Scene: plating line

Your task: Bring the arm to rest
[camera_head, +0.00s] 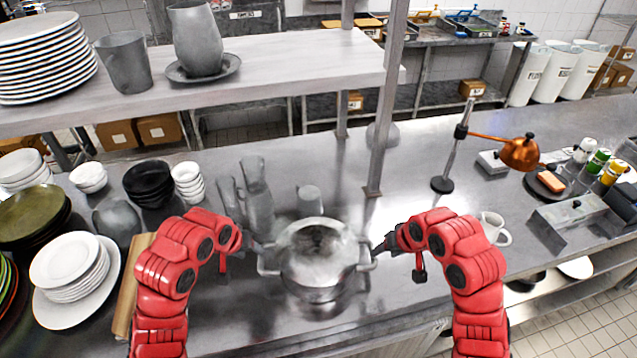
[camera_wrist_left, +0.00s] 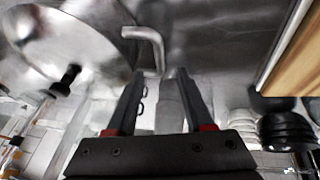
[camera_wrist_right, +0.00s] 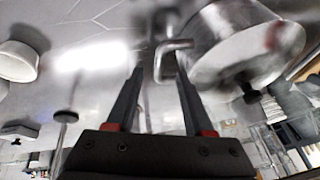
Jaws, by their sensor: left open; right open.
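A steel pot (camera_head: 318,262) with two side handles stands on the steel counter (camera_head: 400,185) between my two arms. My left gripper (camera_head: 256,247) is at the pot's left handle, and my right gripper (camera_head: 378,247) is at its right handle. In the left wrist view the left jaws (camera_wrist_left: 160,80) are apart, with the pot's bent handle (camera_wrist_left: 148,42) just beyond the fingertips. In the right wrist view the right jaws (camera_wrist_right: 158,75) are apart, with the other handle (camera_wrist_right: 172,50) at or just beyond the tips. I cannot tell whether either handle lies between the fingers.
Grey metal vessels (camera_head: 257,190) stand close behind the left gripper. Plates (camera_head: 70,268), bowls (camera_head: 148,182) and a wooden board (camera_head: 130,285) lie at the left. A shelf post (camera_head: 385,120) rises behind the pot. A white jug (camera_head: 493,228) stands right of my right arm.

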